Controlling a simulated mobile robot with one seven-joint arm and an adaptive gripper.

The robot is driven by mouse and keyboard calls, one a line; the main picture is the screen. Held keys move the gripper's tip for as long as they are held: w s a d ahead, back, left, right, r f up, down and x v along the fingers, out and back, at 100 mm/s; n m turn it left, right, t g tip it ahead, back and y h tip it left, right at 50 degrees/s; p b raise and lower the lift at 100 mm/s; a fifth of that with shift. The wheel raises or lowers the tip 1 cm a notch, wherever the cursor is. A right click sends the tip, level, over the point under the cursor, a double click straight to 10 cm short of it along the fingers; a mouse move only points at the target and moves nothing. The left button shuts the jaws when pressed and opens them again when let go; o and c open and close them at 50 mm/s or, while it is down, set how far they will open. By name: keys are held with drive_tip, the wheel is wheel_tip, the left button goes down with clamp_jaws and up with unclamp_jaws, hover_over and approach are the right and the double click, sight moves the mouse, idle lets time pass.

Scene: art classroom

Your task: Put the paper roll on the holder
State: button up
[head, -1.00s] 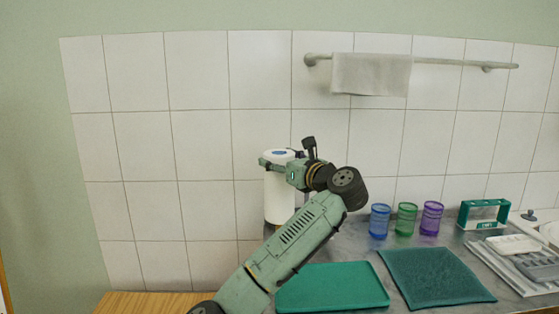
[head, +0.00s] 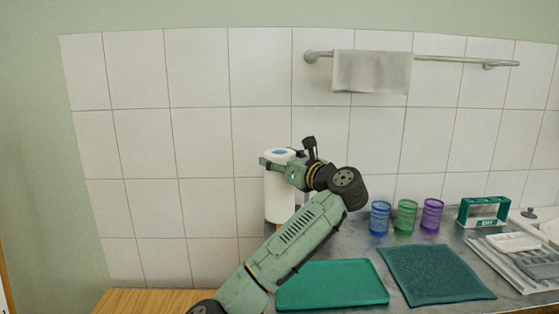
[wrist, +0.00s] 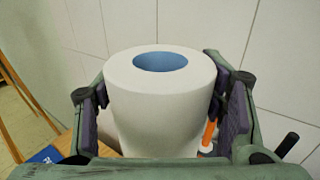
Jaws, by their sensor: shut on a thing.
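The white paper roll (head: 279,200) stands upright in front of the tiled wall, at the left end of the counter in the head view. In the wrist view the paper roll (wrist: 160,110) is seen from above, with a blue-lined core hole open at its top. My gripper (head: 278,163) is shut on the roll near its upper end; in the wrist view the dark pads of my gripper (wrist: 160,103) press both sides. The roll's lower end is hidden by my arm, so I cannot tell what it rests on. I cannot make out the holder.
A teal tray (head: 332,285) and a dark green mat (head: 437,275) lie on the grey counter. Blue (head: 380,218), green (head: 405,216) and purple (head: 431,216) cups stand behind. An orange upright object (wrist: 208,133) is right of the roll. A wooden surface (head: 150,302) is at left.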

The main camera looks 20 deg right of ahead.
drive_tip(key=shift+f+b, duration=1.4)
drive_tip(key=shift+f, duration=2.25)
drive_tip(key=shift+f+b, duration=1.3)
drive_tip(key=shift+f, duration=1.45)
drive_tip(key=o, duration=1.7)
drive_tip(key=shift+o, duration=0.3)
drive_tip(key=shift+o, duration=1.2)
drive_tip(key=shift+r, duration=0.1)
